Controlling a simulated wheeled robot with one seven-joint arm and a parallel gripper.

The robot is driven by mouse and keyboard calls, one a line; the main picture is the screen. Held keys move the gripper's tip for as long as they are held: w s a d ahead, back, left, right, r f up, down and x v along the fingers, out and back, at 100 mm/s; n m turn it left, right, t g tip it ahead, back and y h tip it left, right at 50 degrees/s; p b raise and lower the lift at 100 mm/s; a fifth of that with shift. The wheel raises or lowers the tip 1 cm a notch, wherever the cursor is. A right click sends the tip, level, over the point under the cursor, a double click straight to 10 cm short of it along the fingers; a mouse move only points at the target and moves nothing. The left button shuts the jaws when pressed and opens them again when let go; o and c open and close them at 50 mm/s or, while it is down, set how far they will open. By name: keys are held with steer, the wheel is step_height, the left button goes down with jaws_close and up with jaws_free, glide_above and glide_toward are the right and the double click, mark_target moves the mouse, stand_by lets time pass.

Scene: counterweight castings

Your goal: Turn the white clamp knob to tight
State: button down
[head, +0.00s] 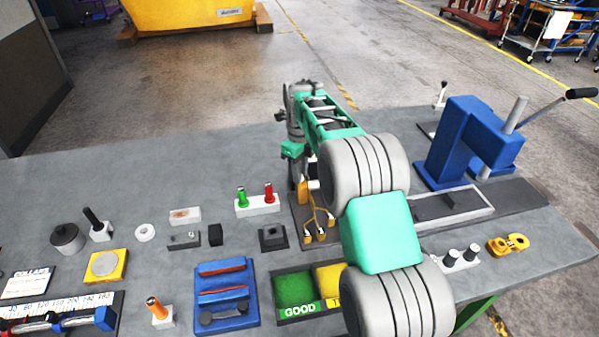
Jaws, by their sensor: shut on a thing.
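My gripper (298,178) points down at the dark base plate (298,222) of an orange fixture (319,216), near the middle of the bench. A small white part (313,184), which looks like the clamp knob, shows right at the fingertips, beside the fixture's upright orange piece. My gripper is shut on it, though the grip is small and partly hidden. My grey and green arm covers the fixture's right side. The knob's marking and how far it is turned cannot be made out.
A white block with a green and a red peg (257,204) stands close left of the fixture. Green and yellow bins (297,290) lie in front. A blue press (465,145) with a long lever stands right. Bare bench (130,180) lies at the back left.

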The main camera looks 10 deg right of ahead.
steer(key=c, duration=1.3)
jaws_free()
step_height(320, 180, up, 8)
steer(key=shift+f+b, duration=0.1)
steer(key=shift+b, duration=0.6)
steer(key=s+r+n+t, duration=0.1)
steer(key=s+r+n, duration=0.2)
steer(key=s+n, duration=0.4)
steer(key=s+r+n+t, duration=0.1)
steer(key=s+r+n, duration=0.2)
steer(key=s+n, duration=0.45)
steer(key=s+f+n+t, duration=0.1)
steer(key=s+f+n, duration=0.2)
steer(key=s+n, duration=0.3)
steer(key=s+f+n+t, duration=0.1)
steer(key=s+f+n, duration=0.3)
steer(key=s+n, duration=0.2)
steer(key=shift+s+a+n, duration=0.15)
steer(key=shift+s+n, duration=0.2)
steer(key=shift+s, duration=0.65)
